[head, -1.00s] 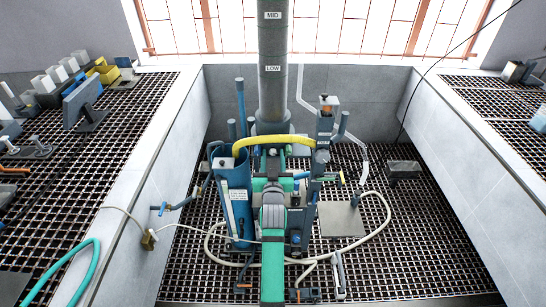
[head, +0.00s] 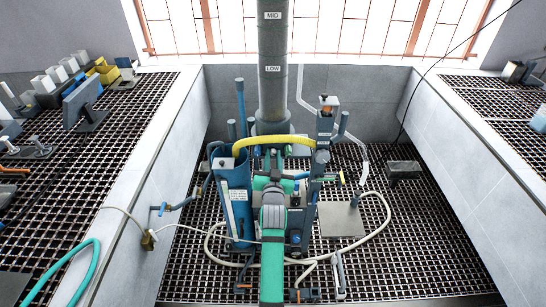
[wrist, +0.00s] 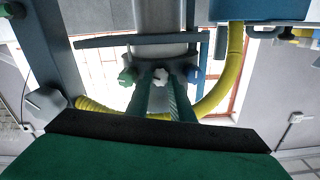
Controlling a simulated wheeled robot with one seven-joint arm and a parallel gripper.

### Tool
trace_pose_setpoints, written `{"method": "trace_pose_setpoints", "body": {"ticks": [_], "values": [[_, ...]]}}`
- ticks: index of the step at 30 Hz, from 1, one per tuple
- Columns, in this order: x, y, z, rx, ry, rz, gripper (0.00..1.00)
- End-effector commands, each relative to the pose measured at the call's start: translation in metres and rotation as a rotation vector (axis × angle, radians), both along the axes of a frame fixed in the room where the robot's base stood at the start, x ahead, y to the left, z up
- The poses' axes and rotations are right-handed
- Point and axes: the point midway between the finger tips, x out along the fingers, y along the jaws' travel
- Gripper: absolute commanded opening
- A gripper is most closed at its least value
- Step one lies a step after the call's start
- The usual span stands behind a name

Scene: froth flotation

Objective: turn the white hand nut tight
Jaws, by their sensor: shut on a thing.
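The white hand nut (wrist: 161,76) shows in the middle of the wrist view, under a pale grey cylinder. A green knob (wrist: 126,77) is to its left and a blue knob (wrist: 195,75) to its right. My gripper (wrist: 161,84) reaches up to the white nut, its two fingers one on each side of it, shut on it. The fingers partly cover the nut's edges. In the head view my green and grey arm hides the nut and my fingertips, in front of the blue and grey machine.
A yellow hose (head: 275,141) arches over the machine; it also curves close to the right of the fingers in the wrist view (wrist: 228,85). A blue tank (head: 237,205) stands left of my arm. A pale hose (head: 377,225) loops over the grating floor. A grey plate (head: 341,219) lies right.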

Motion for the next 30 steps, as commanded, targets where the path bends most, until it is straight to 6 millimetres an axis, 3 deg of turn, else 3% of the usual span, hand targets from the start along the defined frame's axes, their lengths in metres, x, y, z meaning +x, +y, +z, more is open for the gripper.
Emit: {"method": "trace_pose_setpoints", "body": {"ticks": [30], "values": [[0.0000, 0.0003, -0.0004, 0.921, -0.001, 0.003, 0.00]]}}
